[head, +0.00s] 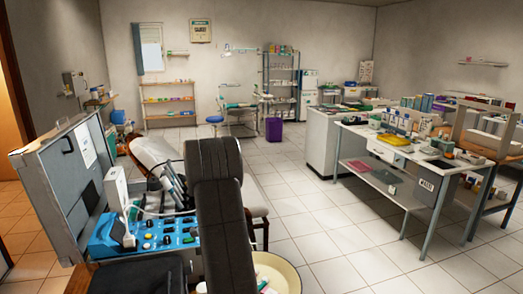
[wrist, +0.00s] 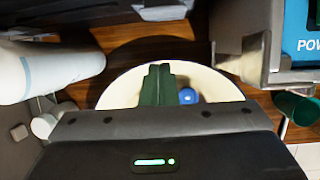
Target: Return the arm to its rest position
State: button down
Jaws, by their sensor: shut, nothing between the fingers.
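In the wrist view my gripper (wrist: 160,70) is shut, its dark green fingers together with nothing between them. The fingers show in front of a round cream basin (wrist: 120,90), with a small blue ball-like thing (wrist: 188,96) just right of them. The gap between fingertips and basin is hard to judge. In the head view a long dark link of my arm stands up through the bottom centre. The gripper itself cannot be made out there. Part of the basin (head: 283,272) shows right of the arm link.
A blue control unit (head: 150,238) in an open grey case (head: 75,165) stands left of my arm; its edge shows in the wrist view (wrist: 300,35). A white cylinder (wrist: 50,70) lies left of the gripper. A cluttered table (head: 375,147) is at right. Tiled floor (head: 310,215) between is clear.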

jog(key=f+y+b, duration=0.2)
jog(key=w+y+b, duration=0.1)
jog(key=shift+d+f+g+y+b, duration=0.3)
jog(key=shift+d+f+y+b, duration=0.05)
jog(key=shift+d+f+y, duration=0.05)
jog(key=shift+w+d+f, duration=0.1)
jog(key=shift+d+f, duration=0.2)
jog(key=shift+f, duration=0.2)
jog(key=shift+r, duration=0.1)
